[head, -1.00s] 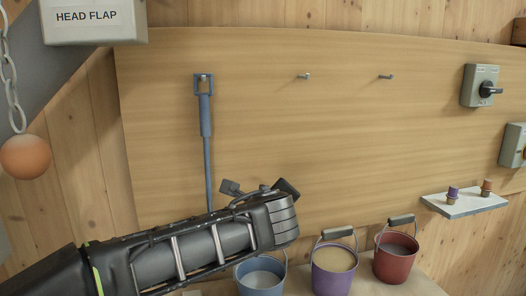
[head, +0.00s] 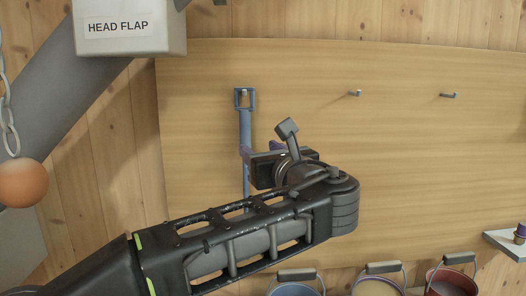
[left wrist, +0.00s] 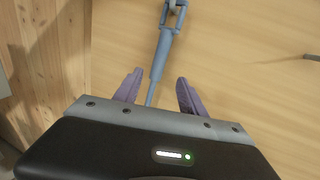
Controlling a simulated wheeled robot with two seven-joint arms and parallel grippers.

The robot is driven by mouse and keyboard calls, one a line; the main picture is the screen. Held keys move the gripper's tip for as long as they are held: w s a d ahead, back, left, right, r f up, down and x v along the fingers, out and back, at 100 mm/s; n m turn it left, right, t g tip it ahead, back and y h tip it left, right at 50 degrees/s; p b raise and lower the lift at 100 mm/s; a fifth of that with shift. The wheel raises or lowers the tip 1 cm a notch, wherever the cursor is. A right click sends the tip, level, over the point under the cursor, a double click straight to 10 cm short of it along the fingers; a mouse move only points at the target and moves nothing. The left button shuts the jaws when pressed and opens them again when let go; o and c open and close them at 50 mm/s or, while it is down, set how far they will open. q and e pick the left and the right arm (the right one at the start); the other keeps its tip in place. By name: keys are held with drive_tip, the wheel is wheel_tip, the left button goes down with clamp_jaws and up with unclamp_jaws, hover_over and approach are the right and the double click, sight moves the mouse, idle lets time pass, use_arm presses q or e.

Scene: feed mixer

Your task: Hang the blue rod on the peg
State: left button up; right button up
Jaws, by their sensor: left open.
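The blue rod (head: 245,130) hangs upright by its square loop on the leftmost peg (head: 244,92) of the wooden board. My left gripper (head: 261,149) is at the rod's upper part, and my arm hides the rod's lower end. In the left wrist view, the open purple fingers (left wrist: 159,79) stand on either side of the rod (left wrist: 162,54), apart from it. The loop lies beyond the fingertips. My right gripper is not in view.
Two bare pegs, a middle one (head: 355,93) and a right one (head: 448,95), stick out of the board (head: 400,150). A HEAD FLAP box (head: 128,30) and an orange ball (head: 22,182) on a chain are at left. Buckets (head: 453,282) stand below; a small shelf (head: 510,243) is at right.

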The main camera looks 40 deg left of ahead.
sight(249, 141)
use_arm(q)
drive_tip(key=p+x, duration=0.1)
drive_tip(key=x, duration=0.6)
drive_tip(key=shift+w+a+p, duration=0.15)
drive_tip(key=shift+w+p, duration=0.1)
drive_tip(key=shift+p, duration=0.15)
clamp_jaws()
idle(0.3)
